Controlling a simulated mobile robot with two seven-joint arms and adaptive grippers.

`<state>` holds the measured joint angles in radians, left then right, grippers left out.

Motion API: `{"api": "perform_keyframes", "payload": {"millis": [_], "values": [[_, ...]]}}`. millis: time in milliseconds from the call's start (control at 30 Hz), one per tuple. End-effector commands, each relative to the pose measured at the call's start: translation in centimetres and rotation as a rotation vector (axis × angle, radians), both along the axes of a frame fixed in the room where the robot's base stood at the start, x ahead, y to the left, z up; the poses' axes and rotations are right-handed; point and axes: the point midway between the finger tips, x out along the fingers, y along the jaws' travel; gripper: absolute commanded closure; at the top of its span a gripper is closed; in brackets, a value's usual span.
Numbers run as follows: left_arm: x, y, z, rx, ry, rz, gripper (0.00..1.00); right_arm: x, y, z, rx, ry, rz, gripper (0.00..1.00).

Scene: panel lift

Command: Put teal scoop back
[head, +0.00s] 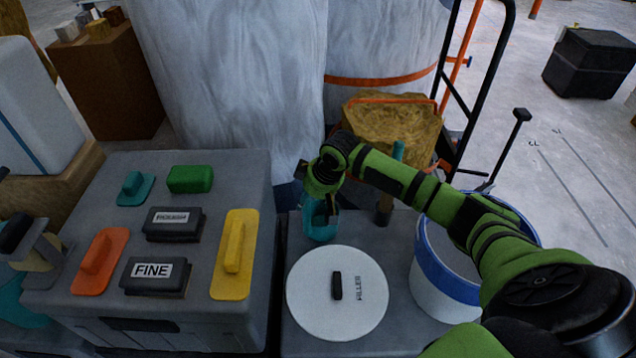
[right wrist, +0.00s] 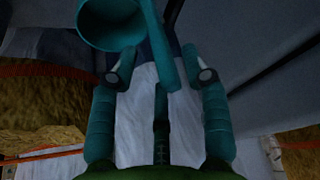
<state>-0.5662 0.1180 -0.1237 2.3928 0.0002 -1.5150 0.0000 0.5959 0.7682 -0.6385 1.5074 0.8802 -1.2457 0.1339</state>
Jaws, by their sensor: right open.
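The teal scoop (head: 320,222) is at the back left of the grey stand, behind the white lid marked FILLER (head: 358,318). My right gripper (head: 322,196) is just above it and partly covers it. In the right wrist view the scoop's round cup (right wrist: 112,22) is at the top left, and its handle (right wrist: 158,45) runs down between the fingertips. My right gripper (right wrist: 160,75) is open, with a finger on each side of the handle. I cannot tell whether either finger touches it. My left gripper is not in view.
A white bucket with a blue band (head: 438,280) stands right of the lid. A grey case (head: 215,170) with several coloured blocks fills the left.

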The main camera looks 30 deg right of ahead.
Motion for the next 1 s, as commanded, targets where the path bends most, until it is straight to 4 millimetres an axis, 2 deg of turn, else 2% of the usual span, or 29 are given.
{"api": "perform_keyframes", "payload": {"millis": [33,300,500,700,1000], "values": [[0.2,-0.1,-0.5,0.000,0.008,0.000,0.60,-0.3,-0.1,1.1,-0.001,-0.001,0.001,0.53],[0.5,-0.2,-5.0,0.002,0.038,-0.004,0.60,-2.3,-0.7,6.0,-0.002,0.001,0.001,0.53],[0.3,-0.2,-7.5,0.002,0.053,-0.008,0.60,-3.4,-1.0,8.6,0.000,0.001,0.001,0.53],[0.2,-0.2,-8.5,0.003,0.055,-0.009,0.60,-3.8,-1.1,9.6,0.001,0.001,0.000,0.53],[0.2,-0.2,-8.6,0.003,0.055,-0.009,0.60,-3.9,-1.1,9.5,0.001,0.001,0.002,0.53]]}}
